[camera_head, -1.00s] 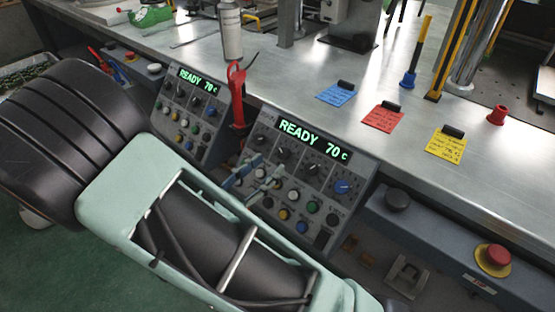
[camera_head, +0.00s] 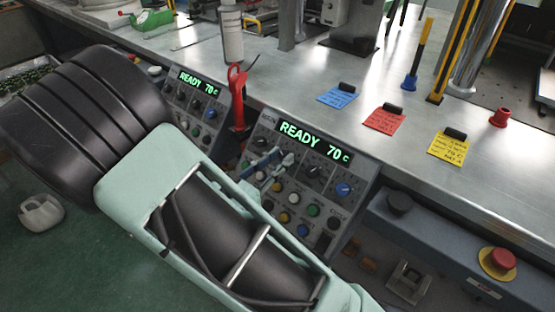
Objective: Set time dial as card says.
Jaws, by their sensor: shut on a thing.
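The near control panel (camera_head: 322,200) has a display reading READY 70 c and a row of dark dials with a blue dial (camera_head: 344,189) at its right end. My gripper (camera_head: 282,161) is at this row, its pale blue-grey fingers shut on the second dial from the left (camera_head: 288,157), which they partly cover. The dial labels are too small to read, so I cannot tell which is the time dial. A blue card (camera_head: 338,96), a red card (camera_head: 384,120) and a yellow card (camera_head: 448,147) lie on the bench under black clips; their writing is unreadable.
A second panel (camera_head: 190,95), also reading READY 70 c, stands to the left, partly behind my arm. A red-handled tool (camera_head: 238,95) stands between the panels. A red emergency button (camera_head: 502,258) and a black button (camera_head: 400,203) are at the right. A white bottle (camera_head: 231,35) stands behind.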

